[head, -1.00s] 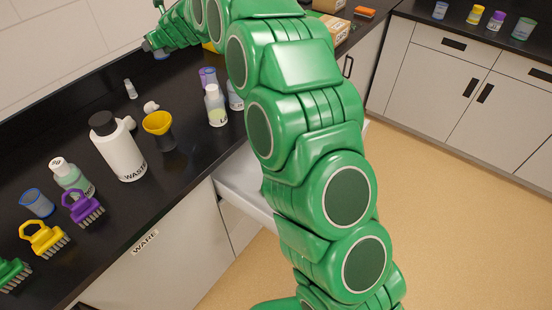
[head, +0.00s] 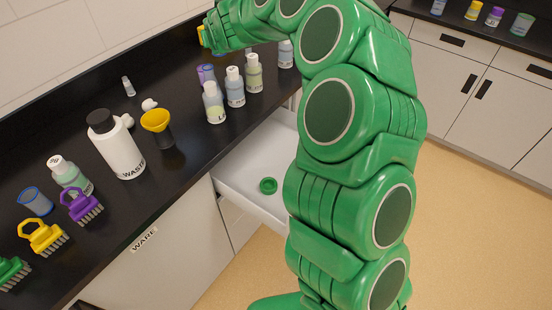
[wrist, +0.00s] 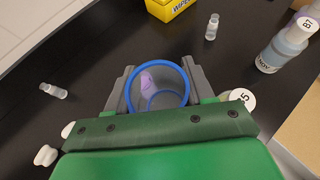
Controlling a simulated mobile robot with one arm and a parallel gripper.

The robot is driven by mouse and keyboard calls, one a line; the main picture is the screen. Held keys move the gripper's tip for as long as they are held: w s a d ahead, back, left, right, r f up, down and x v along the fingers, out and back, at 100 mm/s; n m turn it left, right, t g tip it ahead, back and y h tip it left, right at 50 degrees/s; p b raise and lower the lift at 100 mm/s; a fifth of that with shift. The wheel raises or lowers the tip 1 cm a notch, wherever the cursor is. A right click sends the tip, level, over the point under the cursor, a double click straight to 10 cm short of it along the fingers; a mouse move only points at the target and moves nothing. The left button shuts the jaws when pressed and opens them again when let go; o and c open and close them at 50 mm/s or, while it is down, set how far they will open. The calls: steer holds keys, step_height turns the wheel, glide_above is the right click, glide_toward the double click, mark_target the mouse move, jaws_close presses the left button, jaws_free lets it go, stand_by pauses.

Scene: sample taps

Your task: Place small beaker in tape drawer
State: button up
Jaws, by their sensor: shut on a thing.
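My gripper (wrist: 155,85) is shut on a small clear beaker with a blue rim (wrist: 183,70), seen from above in the wrist view between the two grey fingers. Something purple shows in or through the beaker. In the head view the gripper end of my arm is at the top left, over the back of the counter, and the held beaker cannot be made out clearly. The tape drawer (head: 238,172) is pulled open below the counter, right of the middle; a green tape roll (head: 268,185) lies in it. My arm hides its right part.
The black counter holds a waste bottle (head: 120,152), a yellow funnel (head: 157,121), several brushes, another blue-rimmed beaker (head: 36,201) and several labelled bottles (head: 214,103) behind the drawer. A yellow wipes box (wrist: 168,8) and small vials lie near my gripper.

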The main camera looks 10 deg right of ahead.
steer(key=s+d+f+m+h, duration=0.2)
steer(key=s+d+m+h, duration=0.3)
steer(key=d, duration=0.5)
steer(key=m+g+h, duration=0.2)
steer(key=m+h, duration=0.1)
steer(key=h, duration=0.1)
glide_above(278, 163)
steer(key=shift+y, duration=0.3)
step_height(278, 163, down, 37)
steer(key=shift+a+f, duration=0.1)
steer(key=shift+f, duration=0.05)
stand_by(1.1)
steer(key=shift+f, duration=0.15)
steer(key=o, duration=1)
steer(key=v, duration=0.8)
steer(key=shift+s+a+r, duration=0.2)
steer(key=shift+s, duration=0.1)
steer(key=shift+v, duration=1)
steer(key=shift+s+a+r, duration=0.25)
steer(key=shift+s+a, duration=0.05)
steer(key=shift+s, duration=0.15)
